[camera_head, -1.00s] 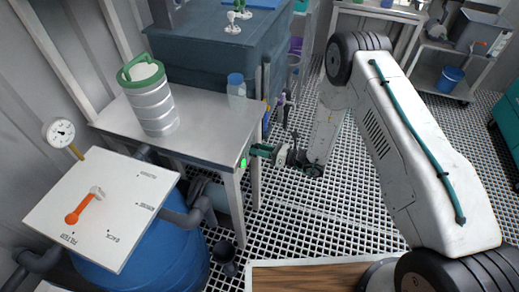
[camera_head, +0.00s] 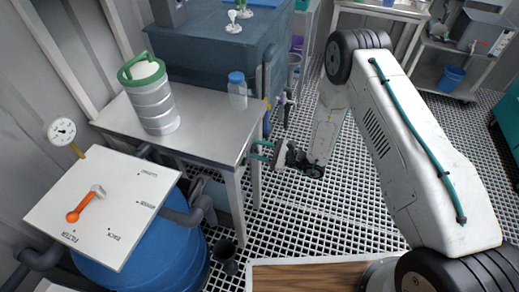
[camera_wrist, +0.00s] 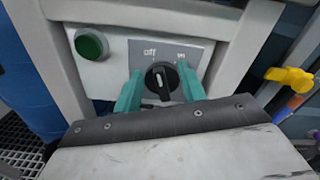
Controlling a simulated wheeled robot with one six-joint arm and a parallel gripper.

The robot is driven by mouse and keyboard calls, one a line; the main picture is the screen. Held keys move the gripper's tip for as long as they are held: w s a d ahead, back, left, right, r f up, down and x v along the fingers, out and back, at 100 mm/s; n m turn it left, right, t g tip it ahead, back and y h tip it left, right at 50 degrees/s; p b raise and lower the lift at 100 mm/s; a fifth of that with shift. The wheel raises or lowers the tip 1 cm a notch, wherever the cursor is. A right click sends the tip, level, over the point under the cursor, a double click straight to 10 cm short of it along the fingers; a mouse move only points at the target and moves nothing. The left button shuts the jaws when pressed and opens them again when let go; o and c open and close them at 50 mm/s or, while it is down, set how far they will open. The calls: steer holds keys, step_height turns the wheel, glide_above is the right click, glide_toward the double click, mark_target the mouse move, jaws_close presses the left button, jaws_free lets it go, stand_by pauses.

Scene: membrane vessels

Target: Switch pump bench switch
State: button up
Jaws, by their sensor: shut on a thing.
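The pump bench switch is a black rotary knob (camera_wrist: 161,80) on a grey plate on the bench's front, in the wrist view. "off" is lettered at its upper left, and a second label at its upper right reads like "on". Its ridge with a white line stands near upright, slightly tilted. My gripper (camera_wrist: 160,93) has its two teal fingers on either side of the knob and is shut on it. In the head view my gripper (camera_head: 262,150) is at the bench's right front corner; the knob is hidden there. A dark green round lamp (camera_wrist: 91,45) sits left of the knob.
The metal bench (camera_head: 205,135) carries a ringed canister (camera_head: 152,103) and a blue-capped bottle (camera_head: 237,95). A blue drum with a white panel and orange lever (camera_head: 86,204) stands at left. In the wrist view a yellow valve handle (camera_wrist: 290,79) is at right.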

steer(key=shift+f+n, duration=0.1)
steer(key=shift+n, duration=0.9)
steer(key=o, duration=1)
steer(key=shift+d, duration=0.1)
steer(key=shift+c, duration=0.2)
steer(key=shift+s, duration=0.1)
steer(key=v, duration=0.7)
steer(key=shift+d, duration=0.3)
steer(key=shift+s, duration=0.1)
